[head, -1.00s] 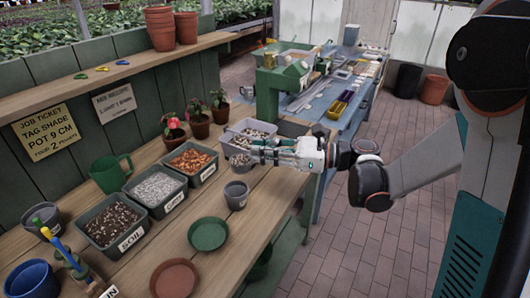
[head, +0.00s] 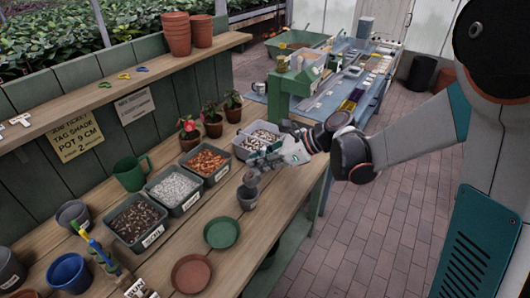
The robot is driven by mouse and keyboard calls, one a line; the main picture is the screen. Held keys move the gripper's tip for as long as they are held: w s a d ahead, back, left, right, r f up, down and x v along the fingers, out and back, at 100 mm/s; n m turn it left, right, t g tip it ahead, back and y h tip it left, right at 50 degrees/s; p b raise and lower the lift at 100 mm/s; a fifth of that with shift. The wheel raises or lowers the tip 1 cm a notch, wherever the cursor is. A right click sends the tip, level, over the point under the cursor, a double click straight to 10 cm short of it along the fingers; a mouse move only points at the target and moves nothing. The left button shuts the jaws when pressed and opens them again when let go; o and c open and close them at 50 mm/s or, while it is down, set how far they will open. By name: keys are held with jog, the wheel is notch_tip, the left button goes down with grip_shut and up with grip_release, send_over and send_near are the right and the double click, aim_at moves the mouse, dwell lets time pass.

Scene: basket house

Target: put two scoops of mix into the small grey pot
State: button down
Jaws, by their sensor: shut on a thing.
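The small grey pot (head: 247,203) stands on the wooden bench, right of the labelled bins. My gripper (head: 264,161) is above and just right of the pot, shut on a small scoop. The scoop's grey-brown head (head: 251,178) is directly over the pot's mouth and appears tilted down toward it. The scoop hides part of the pot's opening, so I cannot tell what is inside the pot. A pale grey tub of speckled mix (head: 240,153) stands behind the gripper, partly covered by it.
Bins of soil (head: 152,238), white grit (head: 158,205) and orange chips (head: 191,167) line the bench. A green saucer (head: 221,247) and a terracotta saucer (head: 191,290) lie in front. Potted seedlings (head: 212,130) stand behind. A green jug (head: 145,187) is at left.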

aim_at(264, 147)
jog(key=a+h+p, duration=0.1)
jog(key=h+p, duration=0.1)
jog(key=a+g+h+p, duration=0.1)
jog(key=shift+w+a+r, duration=0.35)
jog(key=shift+w+a+f+g+h+p, duration=0.2)
jog(key=shift+a+h+p, duration=0.25)
jog(key=shift+h, duration=0.3)
jog(key=shift+w+a+g+h+p, duration=0.1)
jog(key=shift+a+g+h+p, duration=0.3)
jog(key=shift+h, duration=0.35)
jog(key=shift+d, duration=0.15)
jog(key=shift+s+d+t+y, duration=0.2)
jog(key=shift+d+t+y, duration=0.2)
jog(key=shift+y, duration=0.2)
jog(key=shift+s+d+r+y+b, duration=0.15)
jog(key=shift+d+y+b, duration=0.2)
jog(key=shift+y, duration=0.25)
jog(key=d+r+y, duration=0.1)
jog(key=d+r+t+y, duration=0.1)
jog(key=r+y, duration=0.1)
jog(key=s+d+r+y+b, duration=0.1)
jog(key=shift+d+r+t+y, duration=0.15)
jog(key=shift+d+t+y, duration=0.05)
jog(key=shift+t+y, duration=0.2)
jog(key=shift+w, duration=0.1)
